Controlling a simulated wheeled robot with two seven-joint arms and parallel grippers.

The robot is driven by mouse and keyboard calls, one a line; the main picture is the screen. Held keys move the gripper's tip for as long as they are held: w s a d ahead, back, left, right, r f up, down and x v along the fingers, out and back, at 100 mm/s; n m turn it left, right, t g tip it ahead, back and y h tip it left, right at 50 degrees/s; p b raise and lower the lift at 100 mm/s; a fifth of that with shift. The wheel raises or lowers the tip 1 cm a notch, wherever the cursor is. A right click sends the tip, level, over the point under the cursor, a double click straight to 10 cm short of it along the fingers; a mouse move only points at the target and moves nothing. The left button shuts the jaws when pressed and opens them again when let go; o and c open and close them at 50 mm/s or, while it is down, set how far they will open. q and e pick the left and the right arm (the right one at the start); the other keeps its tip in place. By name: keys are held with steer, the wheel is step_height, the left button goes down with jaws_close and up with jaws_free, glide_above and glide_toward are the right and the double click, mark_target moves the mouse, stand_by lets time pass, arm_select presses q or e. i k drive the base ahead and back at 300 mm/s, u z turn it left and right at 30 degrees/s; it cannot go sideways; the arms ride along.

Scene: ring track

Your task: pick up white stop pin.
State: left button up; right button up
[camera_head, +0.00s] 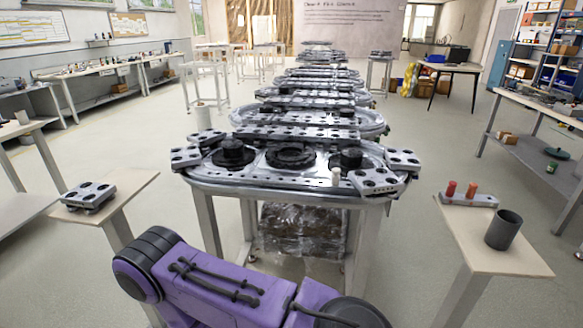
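A small white upright pin (336,177), which looks like the white stop pin, stands at the front right of the ring track (270,190), beside a grey block with holes (374,181). A larger white cylinder (203,117) with a thin rod on top stands at the track's left side. Neither of my grippers shows in the view. My purple and black arm crosses the bottom of the picture, in front of the track and apart from it.
A left stand (135,185) holds a grey block with holes (90,195). A right stand (510,262) holds a dark grey cup (503,229) and a grey holder (470,199) with red and orange pegs. Open floor lies between the stands and the track.

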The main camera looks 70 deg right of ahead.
mark_target(335, 174)
steer(key=i, duration=0.4)
steer(key=z, duration=3.4)
